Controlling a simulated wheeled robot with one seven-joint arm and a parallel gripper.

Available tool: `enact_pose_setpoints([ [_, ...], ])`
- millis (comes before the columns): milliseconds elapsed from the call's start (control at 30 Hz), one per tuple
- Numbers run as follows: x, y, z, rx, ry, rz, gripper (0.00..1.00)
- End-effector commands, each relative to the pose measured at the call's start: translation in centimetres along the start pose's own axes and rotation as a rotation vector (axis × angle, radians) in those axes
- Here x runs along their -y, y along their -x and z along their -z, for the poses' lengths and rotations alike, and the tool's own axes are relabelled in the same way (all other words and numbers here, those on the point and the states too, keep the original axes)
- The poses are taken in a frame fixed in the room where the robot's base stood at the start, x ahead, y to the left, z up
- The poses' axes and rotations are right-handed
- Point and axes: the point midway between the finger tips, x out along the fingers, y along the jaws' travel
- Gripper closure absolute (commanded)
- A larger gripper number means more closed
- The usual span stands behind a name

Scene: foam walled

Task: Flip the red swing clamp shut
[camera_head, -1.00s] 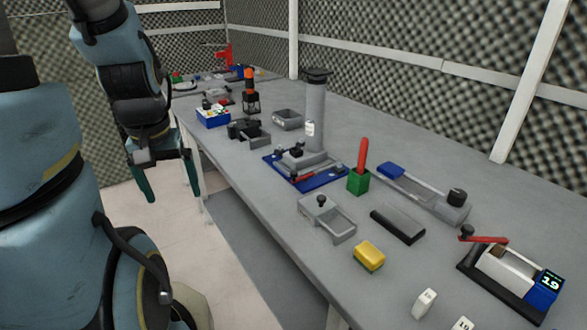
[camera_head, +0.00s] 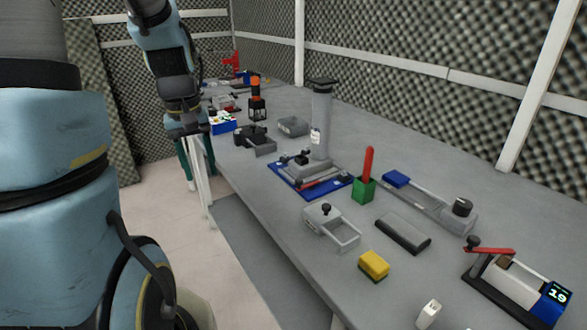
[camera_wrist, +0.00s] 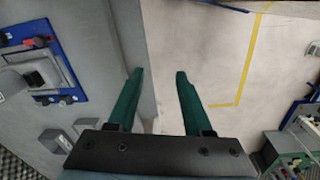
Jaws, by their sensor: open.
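A red arm with a black knob (camera_head: 489,250), which looks like the swing clamp, sits on a dark-based fixture (camera_head: 515,293) at the right of the bench in the head view. The red arm lies roughly level, pointing right above the back of the fixture's pale block. My gripper (camera_head: 200,178) hangs low beside the bench's left edge, far from that fixture. In the wrist view my gripper (camera_wrist: 160,74) has its two green fingers apart, with nothing between them. The red arm is not visible in the wrist view.
Floor left of the bench is clear.

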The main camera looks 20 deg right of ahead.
Motion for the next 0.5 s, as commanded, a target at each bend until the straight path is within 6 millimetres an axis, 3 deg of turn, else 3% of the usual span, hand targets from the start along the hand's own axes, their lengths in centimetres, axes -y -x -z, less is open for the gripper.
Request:
enact_pose_setpoints([
  [33, -1.9, 0.3, 1.6, 0.027, 0.034, -0.007, 0.56],
  [200, -7.7, 1.3, 5.3, 0.127, 0.169, -0.018, 0.76],
  [400, -14.3, 2.1, 7.8, 0.232, 0.289, -0.012, 0.98],
  [500, -16.7, 2.5, 8.2, 0.27, 0.326, -0.004, 1.0],
])
